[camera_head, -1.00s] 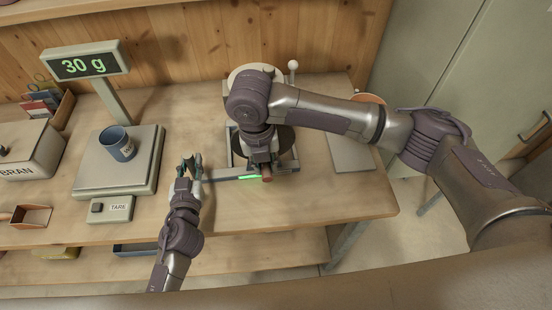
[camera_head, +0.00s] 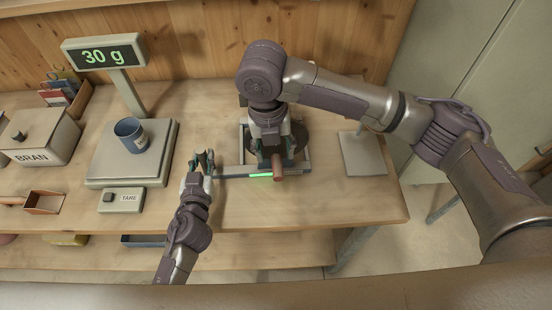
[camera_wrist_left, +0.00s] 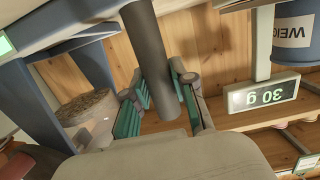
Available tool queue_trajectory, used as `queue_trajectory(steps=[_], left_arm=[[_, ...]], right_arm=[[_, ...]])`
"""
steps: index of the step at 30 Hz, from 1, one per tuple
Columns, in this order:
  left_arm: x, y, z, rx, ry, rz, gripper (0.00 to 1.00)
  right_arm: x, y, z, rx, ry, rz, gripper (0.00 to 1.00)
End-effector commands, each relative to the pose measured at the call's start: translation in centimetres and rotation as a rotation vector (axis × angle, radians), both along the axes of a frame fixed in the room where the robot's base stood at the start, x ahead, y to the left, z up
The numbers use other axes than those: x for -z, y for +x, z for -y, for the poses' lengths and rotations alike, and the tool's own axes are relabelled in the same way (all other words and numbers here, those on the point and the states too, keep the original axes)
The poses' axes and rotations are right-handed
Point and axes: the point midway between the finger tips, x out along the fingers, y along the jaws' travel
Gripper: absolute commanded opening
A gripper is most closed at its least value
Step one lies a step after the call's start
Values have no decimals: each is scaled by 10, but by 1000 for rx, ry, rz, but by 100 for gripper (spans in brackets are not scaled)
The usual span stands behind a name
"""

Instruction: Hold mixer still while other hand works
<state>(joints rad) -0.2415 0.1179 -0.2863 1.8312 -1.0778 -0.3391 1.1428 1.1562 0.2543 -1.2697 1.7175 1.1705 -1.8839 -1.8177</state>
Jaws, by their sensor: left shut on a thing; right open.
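The mixer's grey frame (camera_head: 304,164) stands on the bench, with its dark round part (camera_head: 298,137) partly hidden under my right arm. A green light strip (camera_head: 261,175) glows on its front bar. My left gripper (camera_head: 201,160) is at the left end of that bar. In the left wrist view its green-padded fingers (camera_wrist_left: 160,95) are shut on a dark grey bar (camera_wrist_left: 146,45). My right gripper (camera_head: 276,150) is open over the mixer, pointing down. A reddish-brown cylinder (camera_head: 278,168) shows by its fingers; I cannot tell whether they touch.
A scale (camera_head: 160,165) with a blue cup (camera_head: 131,133) stands to the left; its display (camera_head: 104,54) reads 30 g. The BRAN box (camera_head: 42,140) and a scoop (camera_head: 42,203) are further left. A grey plate (camera_head: 365,157) lies right of the mixer.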

Motion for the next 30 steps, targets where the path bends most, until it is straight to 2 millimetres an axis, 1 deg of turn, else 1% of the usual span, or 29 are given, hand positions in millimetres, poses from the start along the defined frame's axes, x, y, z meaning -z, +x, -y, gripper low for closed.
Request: queue_trajectory(steps=[1, 3, 6, 9, 13, 21, 22, 24, 27, 30], left_arm=[[-1, 0, 1, 3, -2, 2, 0], [-1, 0, 2, 3, -2, 2, 0], [-1, 0, 2, 4, -3, 2, 0], [-1, 0, 2, 4, -3, 2, 0], [-1, 0, 2, 4, -4, 2, 0], [-1, 0, 2, 4, -4, 2, 0], [-1, 0, 2, 5, -3, 2, 28], [-1, 0, 2, 5, -3, 2, 40], [-1, 0, 2, 4, -3, 1, 55], [0, 0, 1, 3, -2, 1, 55]], right_arm=[[-13, 0, -2, -2, 1, 4, 54], [-27, 0, -3, -2, 0, 2, 54], [-44, 0, -4, -2, 0, 1, 54], [-57, 0, -5, 0, 0, 0, 54], [-65, 0, -6, -1, -1, -1, 54], [-67, 0, -6, -1, -1, -2, 54], [-67, 0, -6, -1, -1, -2, 54], [-66, 0, -6, -1, -1, -2, 54], [-66, 0, -6, -1, -1, -2, 54], [-66, 0, -6, -1, -1, -2, 54]])
